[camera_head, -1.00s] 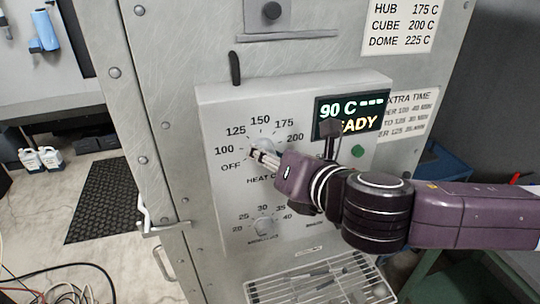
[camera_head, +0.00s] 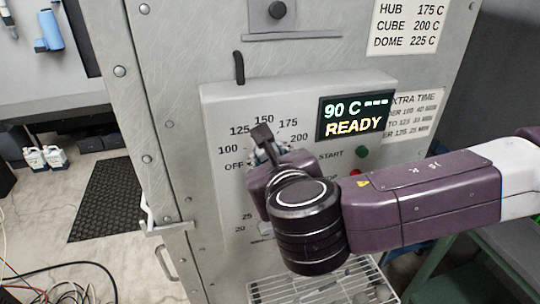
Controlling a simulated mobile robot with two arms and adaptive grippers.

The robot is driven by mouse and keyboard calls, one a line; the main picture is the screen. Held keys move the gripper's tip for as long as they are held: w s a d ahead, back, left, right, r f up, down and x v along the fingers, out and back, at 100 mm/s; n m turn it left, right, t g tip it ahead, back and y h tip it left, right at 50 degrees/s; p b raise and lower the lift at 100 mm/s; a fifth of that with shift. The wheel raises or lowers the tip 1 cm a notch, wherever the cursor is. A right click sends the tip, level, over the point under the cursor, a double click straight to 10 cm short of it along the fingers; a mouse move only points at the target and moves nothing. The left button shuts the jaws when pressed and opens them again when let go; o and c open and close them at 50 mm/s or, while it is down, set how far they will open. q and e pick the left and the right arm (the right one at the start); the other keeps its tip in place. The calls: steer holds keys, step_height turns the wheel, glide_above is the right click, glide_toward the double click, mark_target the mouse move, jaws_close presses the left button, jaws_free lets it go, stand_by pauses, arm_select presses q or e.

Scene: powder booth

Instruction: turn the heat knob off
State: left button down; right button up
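The heat knob sits on the oven's grey control panel (camera_head: 222,113), inside a dial marked OFF, 100, 125, 150, 175 and 200. My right gripper (camera_head: 264,148) is at this dial, in front of the knob, with its wrist just below. The gripper and wrist hide most of the knob, so I cannot tell where its pointer stands or whether the fingers are closed on it. The display (camera_head: 356,117) reads 90 C and READY. My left gripper is not in view.
A green START button (camera_head: 362,152) and a red button (camera_head: 355,172) are right of the dial, close to my arm. The lower timer dial is mostly hidden. A wire rack (camera_head: 330,288) is below. A door handle (camera_head: 150,215) protrudes at left.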

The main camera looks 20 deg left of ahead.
steer(key=shift+f, duration=0.15)
stand_by(0.3)
steer(key=o, duration=1.2)
steer(key=shift+c, duration=0.2)
steer(key=v, duration=1.2)
steer(key=shift+s+a, duration=0.1)
steer(key=shift+a, duration=0.1)
